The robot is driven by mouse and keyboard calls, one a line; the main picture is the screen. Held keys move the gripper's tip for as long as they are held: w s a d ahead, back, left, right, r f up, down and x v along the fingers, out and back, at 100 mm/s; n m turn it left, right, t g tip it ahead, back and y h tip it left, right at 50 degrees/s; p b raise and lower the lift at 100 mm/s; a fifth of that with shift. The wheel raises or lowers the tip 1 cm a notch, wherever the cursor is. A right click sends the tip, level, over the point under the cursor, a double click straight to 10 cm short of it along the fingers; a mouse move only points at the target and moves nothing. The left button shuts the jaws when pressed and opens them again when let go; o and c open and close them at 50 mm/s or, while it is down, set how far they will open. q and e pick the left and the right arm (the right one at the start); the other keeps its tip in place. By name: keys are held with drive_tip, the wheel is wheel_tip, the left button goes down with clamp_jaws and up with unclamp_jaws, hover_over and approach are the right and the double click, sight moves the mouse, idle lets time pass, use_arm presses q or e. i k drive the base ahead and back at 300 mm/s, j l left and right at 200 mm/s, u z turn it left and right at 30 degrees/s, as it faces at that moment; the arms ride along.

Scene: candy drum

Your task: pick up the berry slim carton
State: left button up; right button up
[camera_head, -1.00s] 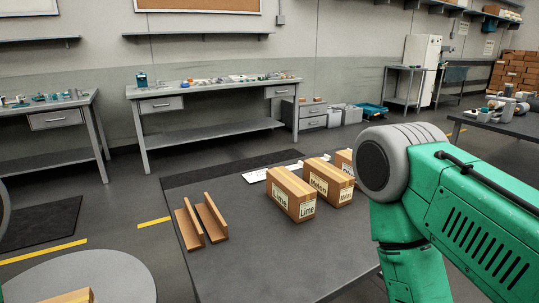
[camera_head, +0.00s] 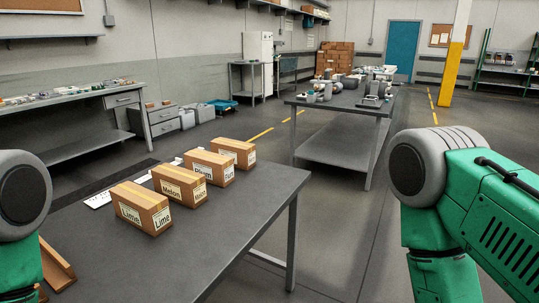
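No carton with a readable Berry label is in view. Several brown cartons stand in a slanting row on the near grey table (camera_head: 225,235). The nearest is the Lime carton (camera_head: 140,205), then the Melon carton (camera_head: 181,184), then the Plum carton (camera_head: 209,166). The farthest carton (camera_head: 234,151) has a label too small to read. My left arm shows at the left edge and my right arm at the right side. Both grippers are outside the picture.
A wooden bracket (camera_head: 56,268) lies at the table's left, partly behind my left arm. White paper (camera_head: 100,200) lies behind the cartons. The table's right part is clear. Another table (camera_head: 335,106) with grey parts stands farther back, across open floor.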

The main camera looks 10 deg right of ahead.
sight(244, 154)
drive_tip(key=i+l+z, duration=0.65)
drive_tip(key=i+l, duration=0.15)
drive_tip(key=i+l+z, duration=0.3)
drive_tip(key=i, duration=0.3)
drive_tip(key=i+z, duration=0.3)
drive_tip(key=i, duration=1)
drive_tip(key=i+l+u, duration=0.15)
drive_tip(key=i, duration=0.65)
drive_tip(key=i+j+u, duration=0.1)
drive_tip(key=i+u, duration=0.5)
drive_tip(key=u, duration=0.2)
drive_tip(key=i+l+u, duration=0.15)
drive_tip(key=i+u, duration=0.2)
